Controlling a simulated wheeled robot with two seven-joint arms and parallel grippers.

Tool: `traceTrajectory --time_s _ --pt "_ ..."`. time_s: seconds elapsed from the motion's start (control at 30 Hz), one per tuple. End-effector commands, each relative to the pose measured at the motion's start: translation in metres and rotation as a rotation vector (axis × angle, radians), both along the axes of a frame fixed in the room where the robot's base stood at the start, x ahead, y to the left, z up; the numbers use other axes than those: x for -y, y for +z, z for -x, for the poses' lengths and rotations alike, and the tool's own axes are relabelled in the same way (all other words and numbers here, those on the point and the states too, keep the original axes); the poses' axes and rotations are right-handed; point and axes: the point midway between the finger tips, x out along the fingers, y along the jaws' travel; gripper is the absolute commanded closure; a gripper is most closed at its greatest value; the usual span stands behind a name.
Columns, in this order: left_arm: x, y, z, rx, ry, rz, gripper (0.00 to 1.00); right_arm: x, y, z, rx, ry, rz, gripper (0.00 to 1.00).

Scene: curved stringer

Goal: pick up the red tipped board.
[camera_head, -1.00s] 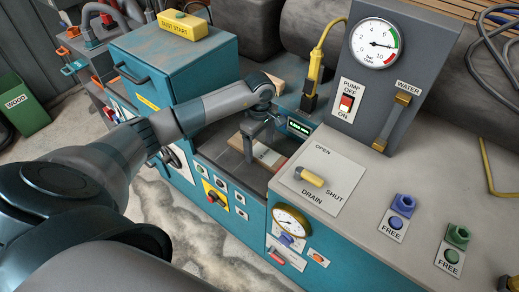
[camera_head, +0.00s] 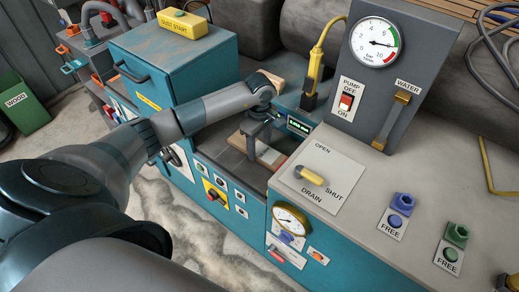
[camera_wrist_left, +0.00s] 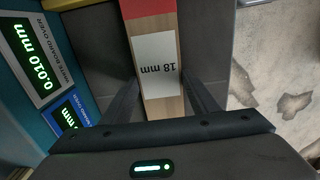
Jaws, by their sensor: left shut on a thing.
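The red tipped board (camera_wrist_left: 163,50) is a narrow wooden strip with a red end and a white label reading 18 mm. In the left wrist view it lies between the two fingers of my left gripper (camera_wrist_left: 160,92), which is shut on it. In the head view the board (camera_head: 266,154) shows in a recessed dark bay, and my left gripper (camera_head: 251,148) reaches down onto it from above. My wrist hides part of the board there. My right gripper is not in view.
Green readouts (camera_wrist_left: 30,65) stand beside the bay. A teal cabinet (camera_head: 170,70) rises left of it. The grey panel with the pressure gauge (camera_head: 376,43) stands behind right, and a drain lever (camera_head: 309,176) is on the right-hand top.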

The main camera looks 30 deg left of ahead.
Motion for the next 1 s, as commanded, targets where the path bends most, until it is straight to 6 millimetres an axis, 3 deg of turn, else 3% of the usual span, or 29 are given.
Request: traceTrajectory --time_s 0.37,0.57,0.77,0.83,0.9,1.0 --pt "0.0 0.017 -0.002 0.004 -0.001 0.0 0.75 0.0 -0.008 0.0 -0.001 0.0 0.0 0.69" --pt "-0.001 0.05 -0.002 0.007 -0.001 -0.001 0.75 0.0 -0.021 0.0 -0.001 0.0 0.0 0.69" --pt "0.0 0.095 -0.002 0.009 -0.001 0.0 0.75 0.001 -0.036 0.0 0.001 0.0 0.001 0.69" --pt "-0.001 0.111 -0.002 0.007 -0.001 0.0 0.75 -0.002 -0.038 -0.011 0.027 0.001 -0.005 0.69" --pt "0.0 0.124 -0.001 0.006 0.0 -0.001 0.75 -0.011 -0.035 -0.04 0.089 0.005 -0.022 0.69" --pt "0.0 0.143 -0.002 0.006 -0.001 -0.001 0.75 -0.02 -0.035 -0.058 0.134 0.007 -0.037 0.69"
